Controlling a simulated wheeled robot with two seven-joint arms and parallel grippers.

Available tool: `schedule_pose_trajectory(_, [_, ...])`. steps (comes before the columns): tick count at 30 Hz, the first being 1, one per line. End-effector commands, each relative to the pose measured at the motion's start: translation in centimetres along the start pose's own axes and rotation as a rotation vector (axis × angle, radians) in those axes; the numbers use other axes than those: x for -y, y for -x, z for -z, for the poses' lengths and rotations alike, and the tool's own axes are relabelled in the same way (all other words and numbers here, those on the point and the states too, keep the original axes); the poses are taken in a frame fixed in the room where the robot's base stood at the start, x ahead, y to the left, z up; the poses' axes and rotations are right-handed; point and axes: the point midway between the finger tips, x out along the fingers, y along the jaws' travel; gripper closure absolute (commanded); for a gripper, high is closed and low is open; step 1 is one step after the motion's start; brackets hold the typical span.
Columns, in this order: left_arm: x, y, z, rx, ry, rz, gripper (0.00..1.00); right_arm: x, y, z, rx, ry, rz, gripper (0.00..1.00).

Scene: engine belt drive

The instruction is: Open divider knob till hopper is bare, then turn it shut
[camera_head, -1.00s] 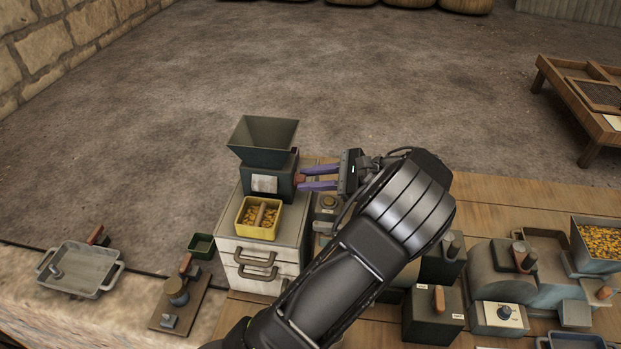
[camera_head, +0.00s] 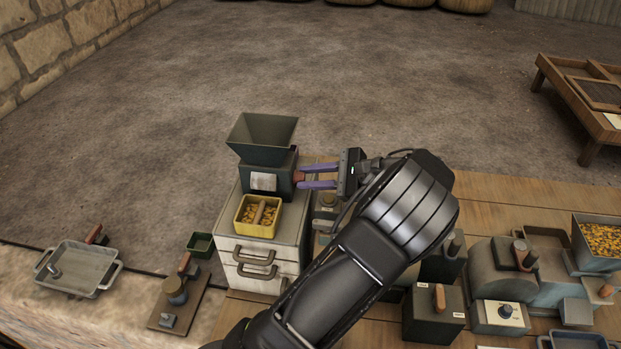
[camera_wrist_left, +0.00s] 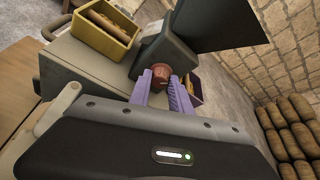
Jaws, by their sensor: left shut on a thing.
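The divider is a dark green box with a flared hopper (camera_head: 262,137) on top, standing on a white drawer cabinet. No grain shows in the part of the hopper I see; its lower inside is dark. The reddish-brown knob (camera_head: 299,176) is on the divider's right side; it also shows in the left wrist view (camera_wrist_left: 157,83). My left gripper (camera_head: 304,177) is shut on the knob with its purple fingers. A yellow bin (camera_head: 243,228) holding yellow kernels with a bar across its middle sits in front of the divider. My right gripper is out of view.
The white drawer cabinet (camera_head: 242,272) stands under the divider. A grey tray (camera_head: 80,268) and a small green cup (camera_head: 201,244) lie to the left. Machines and a hopper of kernels (camera_head: 603,240) crowd the bench at right. In the wrist view another kernel bin (camera_wrist_left: 194,88) is beyond the knob.

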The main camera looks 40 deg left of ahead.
Motion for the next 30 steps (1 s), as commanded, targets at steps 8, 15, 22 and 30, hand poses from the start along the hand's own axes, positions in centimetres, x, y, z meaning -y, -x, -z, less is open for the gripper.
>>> schedule_pose_trajectory(8, [-0.4, 0.0, 0.3, -0.008, 0.193, 0.08, 1.0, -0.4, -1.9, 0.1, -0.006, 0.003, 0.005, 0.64])
schedule_pose_trajectory(15, [-0.6, -0.1, 0.5, -0.014, 0.402, 0.165, 1.0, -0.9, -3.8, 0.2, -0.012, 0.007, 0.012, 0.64])
schedule_pose_trajectory(22, [-0.8, -0.1, 0.5, -0.018, 0.587, 0.238, 1.0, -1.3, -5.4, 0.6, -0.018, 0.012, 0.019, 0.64])
schedule_pose_trajectory(30, [-0.8, -0.1, 0.4, -0.022, 0.729, 0.295, 1.0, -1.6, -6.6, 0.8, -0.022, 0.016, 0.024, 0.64])
